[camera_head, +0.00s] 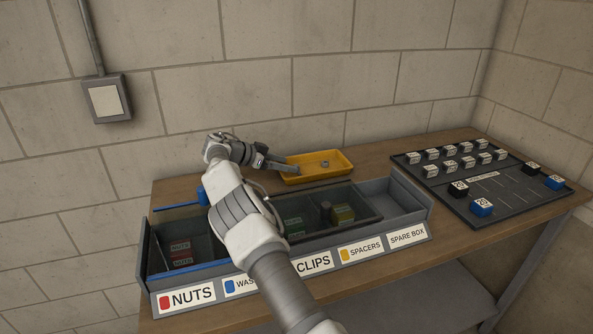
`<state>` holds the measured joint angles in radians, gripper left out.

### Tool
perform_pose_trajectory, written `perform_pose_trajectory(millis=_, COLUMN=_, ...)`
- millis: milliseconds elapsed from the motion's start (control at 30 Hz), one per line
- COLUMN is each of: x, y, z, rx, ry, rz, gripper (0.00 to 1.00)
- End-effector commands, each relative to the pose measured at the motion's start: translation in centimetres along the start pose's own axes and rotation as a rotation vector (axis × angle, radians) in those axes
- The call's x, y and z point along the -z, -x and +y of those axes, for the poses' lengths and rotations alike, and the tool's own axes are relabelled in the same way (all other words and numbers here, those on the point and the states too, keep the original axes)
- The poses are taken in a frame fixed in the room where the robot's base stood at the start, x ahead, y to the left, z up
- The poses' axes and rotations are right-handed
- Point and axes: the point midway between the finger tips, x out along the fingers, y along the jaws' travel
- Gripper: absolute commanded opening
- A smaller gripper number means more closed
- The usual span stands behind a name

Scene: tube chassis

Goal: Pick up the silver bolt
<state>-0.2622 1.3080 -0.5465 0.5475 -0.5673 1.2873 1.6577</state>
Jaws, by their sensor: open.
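A small grey metal piece (325,164), which looks like the silver bolt but is too small to be sure, lies in the yellow tray (318,178) at the back of the bench. My gripper (291,168) is open and reaches over the tray's left end, to the left of the grey piece and apart from it. The gap between its fingers is hard to make out at this size. My arm crosses the front of the bench and hides part of the bins.
A grey bin row (405,199) labelled NUTS, CLIPS, SPACERS and SPARE BOX stands in front of the tray; the spare box looks empty. A dark board (480,180) with several numbered blocks lies at right. The wall is close behind the wooden bench (387,154).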

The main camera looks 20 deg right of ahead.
Motion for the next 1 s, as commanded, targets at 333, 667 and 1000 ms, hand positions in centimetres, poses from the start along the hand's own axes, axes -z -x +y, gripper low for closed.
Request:
perform_pose_trajectory(millis=333, x=-0.2, y=-3.7, z=0.3, rx=0.0, ry=-0.002, rz=0.0, gripper=0.74)
perform_pose_trajectory(millis=667, x=-0.2, y=-3.7, z=0.3, rx=-0.001, ry=-0.001, rz=0.0, gripper=0.37)
perform_pose_trajectory(millis=1000, x=-0.3, y=-3.7, z=0.3, rx=-0.001, ry=0.0, rz=-0.002, gripper=0.0)
